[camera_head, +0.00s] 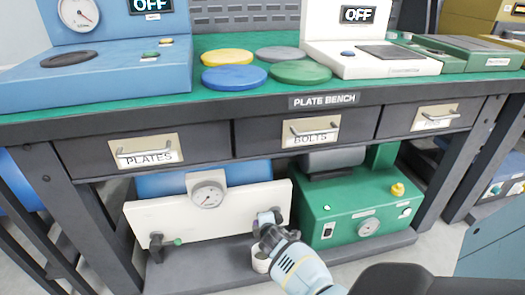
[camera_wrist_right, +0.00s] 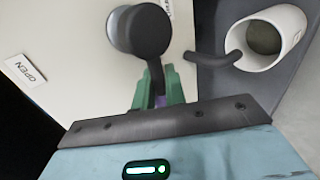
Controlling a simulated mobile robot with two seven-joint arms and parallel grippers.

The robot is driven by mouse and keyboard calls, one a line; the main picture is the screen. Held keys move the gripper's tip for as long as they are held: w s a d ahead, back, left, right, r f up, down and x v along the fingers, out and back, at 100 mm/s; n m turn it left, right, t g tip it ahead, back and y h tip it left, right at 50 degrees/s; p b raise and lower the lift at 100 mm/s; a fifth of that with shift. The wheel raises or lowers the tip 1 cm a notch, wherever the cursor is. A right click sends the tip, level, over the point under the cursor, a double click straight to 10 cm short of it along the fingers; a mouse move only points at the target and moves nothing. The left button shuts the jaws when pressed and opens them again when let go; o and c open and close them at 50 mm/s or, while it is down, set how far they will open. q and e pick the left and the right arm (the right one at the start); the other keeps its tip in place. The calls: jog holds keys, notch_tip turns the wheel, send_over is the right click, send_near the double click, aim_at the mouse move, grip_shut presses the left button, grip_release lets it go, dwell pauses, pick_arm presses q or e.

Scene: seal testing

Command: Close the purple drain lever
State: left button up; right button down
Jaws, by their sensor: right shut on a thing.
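The purple drain lever (camera_wrist_right: 160,101) shows only as a small purple patch between the green fingertips of my right gripper (camera_wrist_right: 160,92) in the right wrist view. The gripper is shut on it; its jaws hide most of it. The lever sits just below a round dark valve body with a pale end (camera_wrist_right: 138,30) on a white panel. In the head view my right gripper (camera_head: 268,232) is low under the bench, at the right end of the white panel (camera_head: 240,222). My left gripper is not in view.
A white open cup (camera_wrist_right: 268,38) and a dark curved spout are beside the valve. An "OPEN" label (camera_wrist_right: 25,70) is on the panel. A green-handled valve (camera_head: 160,243) is at the panel's left end. A green pump box (camera_head: 350,212) stands just right of my gripper.

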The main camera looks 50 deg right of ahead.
jog(key=shift+f, duration=0.1)
jog(key=c, duration=1.5)
grip_release()
jog(key=shift+c, duration=0.2)
jog(key=p+v, duration=0.4)
jog(key=v, duration=0.4)
